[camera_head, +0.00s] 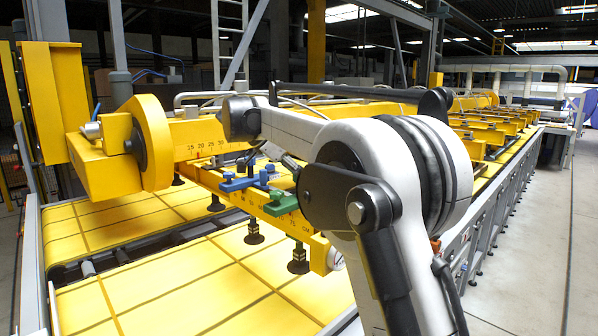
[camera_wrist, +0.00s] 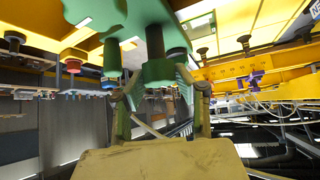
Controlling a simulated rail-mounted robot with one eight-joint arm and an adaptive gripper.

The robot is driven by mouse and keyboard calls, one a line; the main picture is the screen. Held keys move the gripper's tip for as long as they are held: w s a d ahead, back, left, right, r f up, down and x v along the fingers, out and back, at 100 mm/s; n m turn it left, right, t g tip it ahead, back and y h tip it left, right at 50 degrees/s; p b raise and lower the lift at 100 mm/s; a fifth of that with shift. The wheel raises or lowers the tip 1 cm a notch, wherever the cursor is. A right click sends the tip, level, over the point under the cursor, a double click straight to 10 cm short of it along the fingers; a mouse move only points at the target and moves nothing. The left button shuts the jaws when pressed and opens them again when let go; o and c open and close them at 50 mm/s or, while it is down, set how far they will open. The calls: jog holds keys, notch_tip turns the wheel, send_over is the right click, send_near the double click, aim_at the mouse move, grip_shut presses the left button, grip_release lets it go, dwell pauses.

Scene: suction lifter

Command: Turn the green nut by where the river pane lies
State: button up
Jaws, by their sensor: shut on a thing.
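In the wrist view, my gripper (camera_wrist: 157,88) is shut on the green nut (camera_wrist: 158,72), with a finger on each side of it. The nut sits on a dark threaded post (camera_wrist: 155,40) below a green clamp body (camera_wrist: 120,18). In the head view the green clamp (camera_head: 281,203) sits on the yellow scaled beam (camera_head: 250,205) of the lifter. My arm hides most of my gripper and the nut there. Yellow panes with dark grid lines (camera_head: 215,285) lie under the beam. I cannot tell which one is the river pane.
A blue clamp (camera_head: 238,183) sits on the beam just left of the green one. Black suction cups (camera_head: 254,234) hang below the beam. A red-capped part (camera_wrist: 72,65) and a purple part (camera_wrist: 255,80) show in the wrist view. Clear floor (camera_head: 530,240) lies at the right.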

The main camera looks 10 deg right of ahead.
jog(key=shift+m+g, duration=0.4)
jog(key=shift+m, duration=0.1)
jog(key=o, duration=1.1)
jog(key=shift+a, duration=0.1)
jog(key=v, duration=1.2)
jog(key=shift+w, duration=0.15)
jog(key=shift+f, duration=0.1)
